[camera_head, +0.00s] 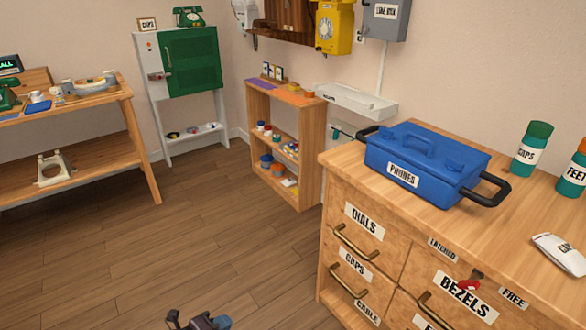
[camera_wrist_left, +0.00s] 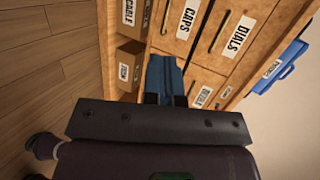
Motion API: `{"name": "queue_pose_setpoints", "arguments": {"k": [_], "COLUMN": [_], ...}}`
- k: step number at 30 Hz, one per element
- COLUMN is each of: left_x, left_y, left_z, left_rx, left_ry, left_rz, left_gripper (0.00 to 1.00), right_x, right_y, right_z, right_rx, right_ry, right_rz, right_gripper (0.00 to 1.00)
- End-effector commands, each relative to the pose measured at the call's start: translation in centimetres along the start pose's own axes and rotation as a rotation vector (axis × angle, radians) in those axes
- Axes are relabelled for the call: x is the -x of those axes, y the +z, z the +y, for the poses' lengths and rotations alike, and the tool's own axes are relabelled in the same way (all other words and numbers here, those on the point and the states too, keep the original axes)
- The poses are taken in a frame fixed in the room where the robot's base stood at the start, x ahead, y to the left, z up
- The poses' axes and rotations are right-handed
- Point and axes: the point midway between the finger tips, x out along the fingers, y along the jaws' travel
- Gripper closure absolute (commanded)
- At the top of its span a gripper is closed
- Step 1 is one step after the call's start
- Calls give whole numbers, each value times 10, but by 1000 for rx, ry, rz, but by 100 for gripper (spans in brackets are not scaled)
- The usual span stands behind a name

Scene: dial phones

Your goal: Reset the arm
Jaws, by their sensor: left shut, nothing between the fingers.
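My left gripper (camera_head: 203,322) shows only in part at the bottom edge of the head view, low over the floor and left of the wooden drawer cabinet (camera_head: 330,225). In the left wrist view its blue fingers (camera_wrist_left: 165,72) are together with nothing held, seen against the cabinet's drawer fronts. I cannot tell the exact gap between the fingertips and the cabinet. My right gripper is in neither view.
A low shelf (camera_head: 290,150) stands behind. The wooden floor (camera_head: 180,240) is clear at left.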

Motion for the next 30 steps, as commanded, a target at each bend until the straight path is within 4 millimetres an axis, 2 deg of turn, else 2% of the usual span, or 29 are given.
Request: {"name": "queue_pose_setpoints", "arguments": {"k": [8, 15, 23, 27, 30], "left_x": [63, 139, 229, 277, 305], "left_y": [-31, -55, -80, -93, -102], "left_z": [30, 51, 61, 60, 57], "left_rx": [308, 631, 952, 1109, 1198], "left_ry": [-16, -13, 8, 27, 40], "left_rz": [-111, -247, -398, -475, -520], "left_gripper": [100, 100, 100, 100, 100], "right_x": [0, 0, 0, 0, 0], "right_y": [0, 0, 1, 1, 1], "right_z": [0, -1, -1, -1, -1], "right_rx": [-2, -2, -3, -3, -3], "right_ry": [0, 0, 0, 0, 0], "right_rz": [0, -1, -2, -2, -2], "right_gripper": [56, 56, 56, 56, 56]}}
